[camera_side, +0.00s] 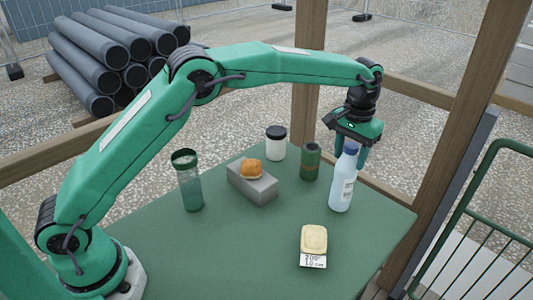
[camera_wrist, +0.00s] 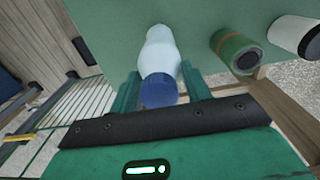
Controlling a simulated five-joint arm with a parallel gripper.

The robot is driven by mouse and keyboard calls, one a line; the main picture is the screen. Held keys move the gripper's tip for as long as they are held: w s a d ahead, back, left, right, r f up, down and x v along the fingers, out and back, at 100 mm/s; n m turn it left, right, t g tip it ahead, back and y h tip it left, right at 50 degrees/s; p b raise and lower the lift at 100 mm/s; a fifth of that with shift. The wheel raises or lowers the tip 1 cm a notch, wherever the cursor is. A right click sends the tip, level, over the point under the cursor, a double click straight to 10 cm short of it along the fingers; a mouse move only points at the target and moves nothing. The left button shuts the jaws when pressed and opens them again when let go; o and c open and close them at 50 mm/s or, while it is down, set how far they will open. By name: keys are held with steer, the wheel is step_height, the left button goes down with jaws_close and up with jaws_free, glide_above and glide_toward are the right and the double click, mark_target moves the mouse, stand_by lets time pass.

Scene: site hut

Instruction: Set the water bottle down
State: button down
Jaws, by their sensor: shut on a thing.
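The water bottle (camera_side: 342,184) is pale blue-white with a blue cap and a printed label. It is upright at the right side of the green table (camera_side: 250,270). I cannot tell for certain whether its base touches the table. My gripper (camera_side: 360,152) is above it, shut on the bottle near its cap. In the wrist view the bottle (camera_wrist: 160,52) stands between the two green fingers of my gripper (camera_wrist: 163,88), with the blue cap nearest the camera. The far finger is partly hidden by the bottle in the side view.
A dark green canister (camera_side: 311,162) stands just left of the bottle, with a white cup with a black lid (camera_side: 276,145) behind. A grey block (camera_side: 252,186) bears a bread roll (camera_side: 251,168). A clear green tumbler (camera_side: 188,185) and a scale (camera_side: 313,261) with a pale item stand apart.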

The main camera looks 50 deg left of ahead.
steer(key=shift+f, duration=0.4)
steer(key=c, duration=0.7)
jaws_free()
steer(key=shift+o, duration=0.2)
step_height(320, 180, up, 12)
steer(key=shift+f, duration=0.15)
steer(key=shift+r, duration=0.25)
steer(key=shift+a+r, duration=0.1)
